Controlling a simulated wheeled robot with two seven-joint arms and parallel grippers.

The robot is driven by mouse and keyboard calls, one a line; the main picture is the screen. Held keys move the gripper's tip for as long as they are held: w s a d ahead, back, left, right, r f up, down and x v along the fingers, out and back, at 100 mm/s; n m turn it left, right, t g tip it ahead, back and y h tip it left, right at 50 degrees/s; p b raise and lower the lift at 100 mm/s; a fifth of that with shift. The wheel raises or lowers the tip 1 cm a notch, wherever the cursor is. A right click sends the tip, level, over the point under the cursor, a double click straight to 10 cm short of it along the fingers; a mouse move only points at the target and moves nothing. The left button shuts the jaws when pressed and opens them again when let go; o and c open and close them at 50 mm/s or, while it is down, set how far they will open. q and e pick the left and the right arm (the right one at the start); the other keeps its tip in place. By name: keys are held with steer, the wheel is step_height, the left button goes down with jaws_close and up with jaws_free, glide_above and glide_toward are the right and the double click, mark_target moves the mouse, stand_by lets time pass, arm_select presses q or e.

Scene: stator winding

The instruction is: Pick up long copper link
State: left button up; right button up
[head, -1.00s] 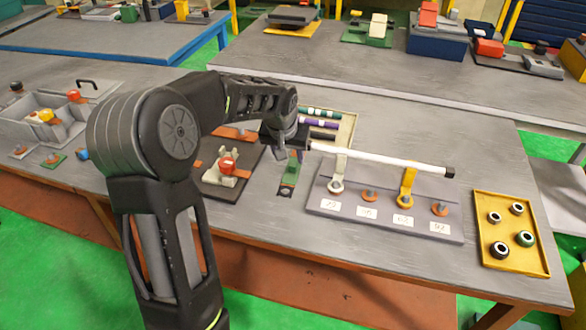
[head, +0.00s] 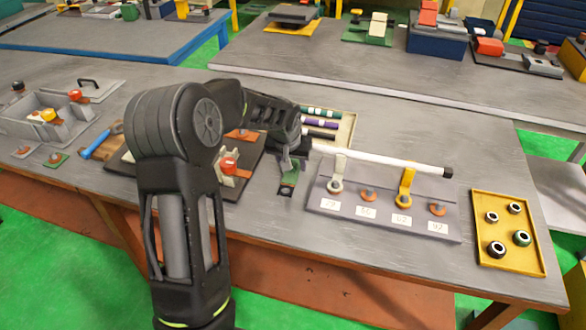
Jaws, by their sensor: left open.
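A flat copper-coloured piece (head: 241,135) lies at the far side of the dark fixture board (head: 256,160), partly hidden by my left arm. I cannot tell for sure whether it is the long copper link. My left gripper (head: 290,164) is open. Its fingers point down over the near-middle of the table, to the right of the dark board and above a small green plate (head: 288,188). I see nothing clearly between the fingers, and the forearm hides part of the board. My right gripper is not in view.
A yellow tray (head: 510,262) with several rings is at right. A cream tray (head: 345,130) with coloured rods is behind the gripper. A blue-handled tool (head: 97,143) lies at left.

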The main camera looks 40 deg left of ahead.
arm_select(q)
steer(key=shift+c, duration=0.3)
jaws_close()
stand_by(0.3)
